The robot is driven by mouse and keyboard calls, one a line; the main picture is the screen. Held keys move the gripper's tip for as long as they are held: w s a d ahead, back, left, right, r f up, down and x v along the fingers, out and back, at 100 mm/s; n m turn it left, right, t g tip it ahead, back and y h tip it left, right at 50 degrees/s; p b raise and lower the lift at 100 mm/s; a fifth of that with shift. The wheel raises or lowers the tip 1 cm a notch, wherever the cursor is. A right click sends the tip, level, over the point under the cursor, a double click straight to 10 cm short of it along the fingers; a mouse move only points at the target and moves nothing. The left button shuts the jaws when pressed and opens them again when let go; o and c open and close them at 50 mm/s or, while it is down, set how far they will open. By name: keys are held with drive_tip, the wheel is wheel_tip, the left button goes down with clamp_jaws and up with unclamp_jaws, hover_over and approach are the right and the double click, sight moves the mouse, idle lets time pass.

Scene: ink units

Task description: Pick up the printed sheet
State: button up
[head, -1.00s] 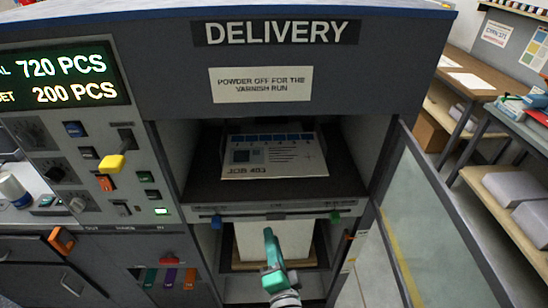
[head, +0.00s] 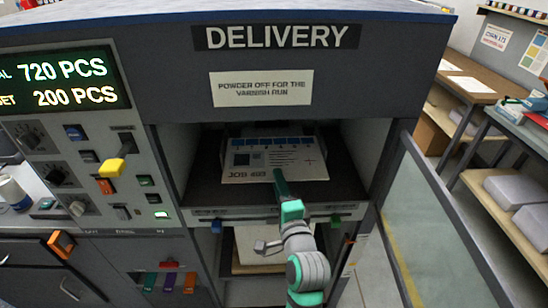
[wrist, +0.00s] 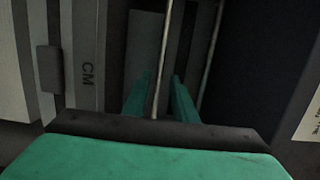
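The sheet is not recognisable in the wrist view.
A rail (head: 236,212) with blue and green tabs crosses below the bay. An open glass door (head: 425,220) stands to the right. A control panel (head: 85,160) with a yellow lever is left. Thin metal rods (wrist: 162,60) cross the wrist view.

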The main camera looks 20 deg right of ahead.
sight(274, 157)
drive_tip(key=shift+w+d+f, duration=0.1)
drive_tip(key=shift+w, duration=2.6)
clamp_jaws()
